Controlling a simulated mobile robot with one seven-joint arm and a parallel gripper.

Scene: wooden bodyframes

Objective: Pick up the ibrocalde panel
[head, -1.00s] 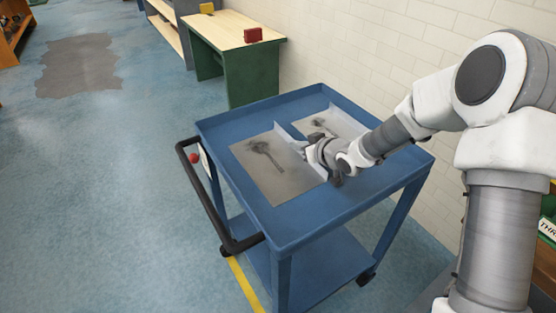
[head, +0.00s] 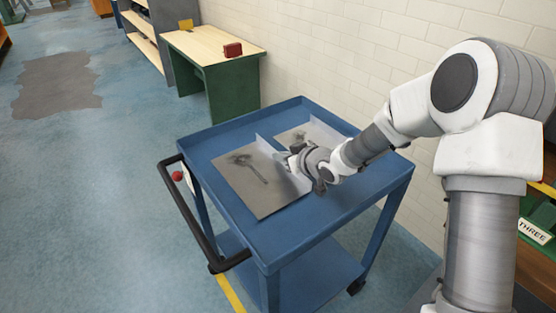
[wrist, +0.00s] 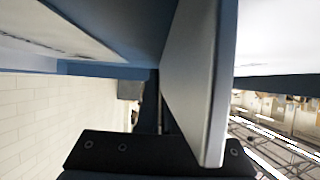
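Two grey metal panels with dark smudged marks and a raised pale flange are at the blue cart's top. The nearer left panel (head: 250,195) is the one at my gripper (head: 288,164); I take it as the ibrocalde panel, though no label is legible. My gripper meets the flange on its right side and appears shut on it, the fingertips partly hidden. The panel seems slightly above the tray. In the wrist view its flange (wrist: 197,75) stands upright close to the dark gripper body. The other panel (head: 293,136) lies behind, partly hidden by my gripper; it also shows in the wrist view (wrist: 55,30).
The blue cart (head: 340,203) has raised rims and a black push handle (head: 190,215) at the left. A brick wall (head: 350,70) runs behind it. The floor at left is open.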

